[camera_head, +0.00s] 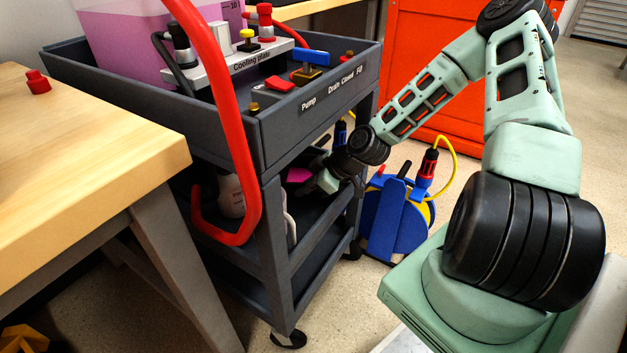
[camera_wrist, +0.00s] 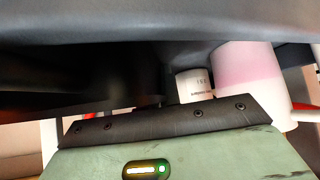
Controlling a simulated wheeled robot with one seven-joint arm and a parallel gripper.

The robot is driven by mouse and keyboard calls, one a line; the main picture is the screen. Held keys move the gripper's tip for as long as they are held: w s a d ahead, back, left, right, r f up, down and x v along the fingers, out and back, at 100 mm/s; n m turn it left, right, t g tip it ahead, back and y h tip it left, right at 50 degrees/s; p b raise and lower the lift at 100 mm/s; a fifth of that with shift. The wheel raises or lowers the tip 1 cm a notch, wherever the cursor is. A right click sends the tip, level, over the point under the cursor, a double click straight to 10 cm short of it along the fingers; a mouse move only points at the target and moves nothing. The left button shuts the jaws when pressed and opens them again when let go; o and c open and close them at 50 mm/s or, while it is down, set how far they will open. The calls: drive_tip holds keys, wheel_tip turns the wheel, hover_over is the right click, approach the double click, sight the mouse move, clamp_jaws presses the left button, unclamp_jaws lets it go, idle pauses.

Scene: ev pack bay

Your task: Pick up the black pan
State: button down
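My gripper (camera_head: 327,182) reaches into the open middle level of the dark grey cart (camera_head: 280,230), below its top tray. Its fingers are mostly hidden by the cart and my wrist, so I cannot tell whether they are open or shut. In the wrist view, the front of my gripper shows as a dark bar with screws; no fingertips can be made out. A very dark shape (camera_wrist: 125,75) lies just beyond it under the grey tray. It may be the black pan, but shadow hides its outline. I cannot tell whether my gripper touches it.
A white and pink container (camera_wrist: 248,75) and a small white labelled one (camera_wrist: 193,86) stand close by on the right in the wrist view.

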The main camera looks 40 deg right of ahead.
drive_tip(key=shift+s, duration=0.15)
drive_tip(key=shift+r+p, duration=1.8)
drive_tip(key=shift+r, duration=1.75)
drive_tip(key=s+d+p, duration=0.2)
drive_tip(key=s+d, duration=0.1)
drive_tip(key=s, duration=0.5)
drive_tip(key=s+d+p, duration=0.3)
drive_tip(key=s, duration=0.5)
drive_tip(key=shift+s, duration=0.3)
drive_tip(key=shift+d+f, duration=0.1)
